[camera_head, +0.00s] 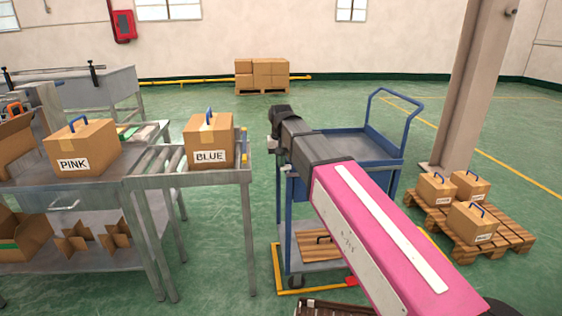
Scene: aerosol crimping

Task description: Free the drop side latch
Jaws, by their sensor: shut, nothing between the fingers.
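A blue trolley (370,146) with a push handle stands in the middle right, with an upper tray and a lower shelf. My gripper (272,144) is at the trolley's left end, near the upper tray's edge. It is shut, with nothing seen in it. I cannot tell whether it touches the trolley. The drop side and its latch cannot be made out; my arm may hide them.
Left of the trolley, a roller table (215,178) bears a carton labelled BLUE (208,141). A PINK carton (86,147) sits on the bench further left. A pallet (485,236) with cartons and a pillar (468,90) stand at right.

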